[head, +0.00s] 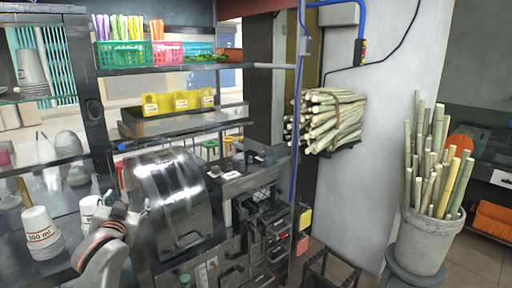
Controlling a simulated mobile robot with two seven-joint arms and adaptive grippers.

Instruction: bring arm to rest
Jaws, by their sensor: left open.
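My left arm (104,250) rises from the bottom left in white and grey with an orange band. My left gripper (130,211) is at its upper end, small and dark, just left of the shiny metal press drum (170,195). It is open, and I see nothing held in it. I cannot tell whether it touches the press housing. My right arm and right gripper are not in view.
Stacked paper cups (42,232) stand left of my arm. Shelves with coloured baskets (122,54) and yellow holders (180,102) are above. A cane bundle (333,120) juts out at centre right. A bucket of cane (422,240) stands on a stool at right.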

